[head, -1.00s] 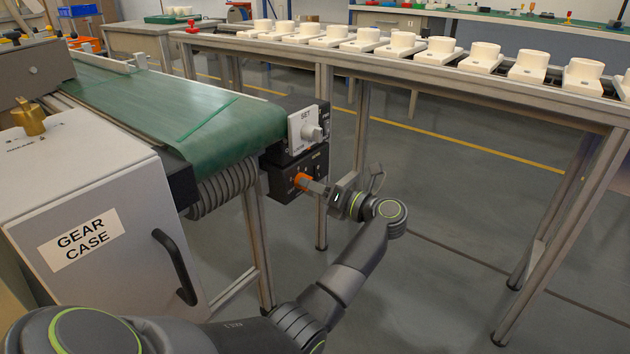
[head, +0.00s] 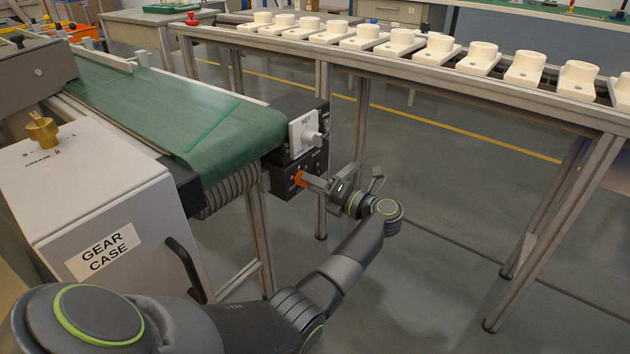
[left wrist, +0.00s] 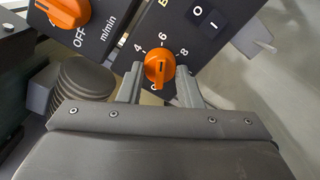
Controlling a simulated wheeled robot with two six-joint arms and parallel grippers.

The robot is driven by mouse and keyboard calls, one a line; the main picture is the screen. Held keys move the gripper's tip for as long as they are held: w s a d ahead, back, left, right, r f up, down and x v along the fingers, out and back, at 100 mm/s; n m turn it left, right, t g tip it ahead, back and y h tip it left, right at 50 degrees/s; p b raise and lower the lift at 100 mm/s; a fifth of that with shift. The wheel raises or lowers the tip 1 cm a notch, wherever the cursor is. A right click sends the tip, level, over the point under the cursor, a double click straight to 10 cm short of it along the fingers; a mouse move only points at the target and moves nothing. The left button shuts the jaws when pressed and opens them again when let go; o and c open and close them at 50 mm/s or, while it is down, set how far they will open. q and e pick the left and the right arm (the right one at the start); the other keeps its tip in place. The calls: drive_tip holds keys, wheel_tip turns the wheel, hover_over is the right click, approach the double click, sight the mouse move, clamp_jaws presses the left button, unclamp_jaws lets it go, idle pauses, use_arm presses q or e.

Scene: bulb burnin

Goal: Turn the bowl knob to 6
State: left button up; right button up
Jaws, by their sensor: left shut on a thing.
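The orange bowl knob (left wrist: 159,69) sits on a dark panel with the numbers 4, 6 and 8 around it, seen in the left wrist view. The 6 is straight above the knob in that view. The knob's grip runs roughly up and down, with a dark mark on it; I cannot tell for sure which number it points to. My left gripper (left wrist: 160,84) is shut on the knob, one finger on each side. In the head view, my left gripper (head: 308,182) reaches the orange knob (head: 299,178) on the lower control box. My right gripper is out of view.
A second orange knob (left wrist: 64,10), marked OFF and m/min, and a rocker switch (left wrist: 205,18) are near. A white SET dial (head: 305,133) is above. The green conveyor (head: 190,120) and gear case (head: 100,200) are left; a rail with white fixtures (head: 440,48) is behind.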

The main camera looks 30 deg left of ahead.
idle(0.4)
use_arm(q)
drive_tip(key=o, duration=1)
drive_tip(key=shift+d, duration=0.1)
drive_tip(key=d, duration=0.5)
drive_tip(key=s+d+p, duration=0.1)
drive_tip(key=d, duration=1.1)
drive_tip(key=shift+s+d, duration=0.1)
drive_tip(key=shift+s, duration=0.1)
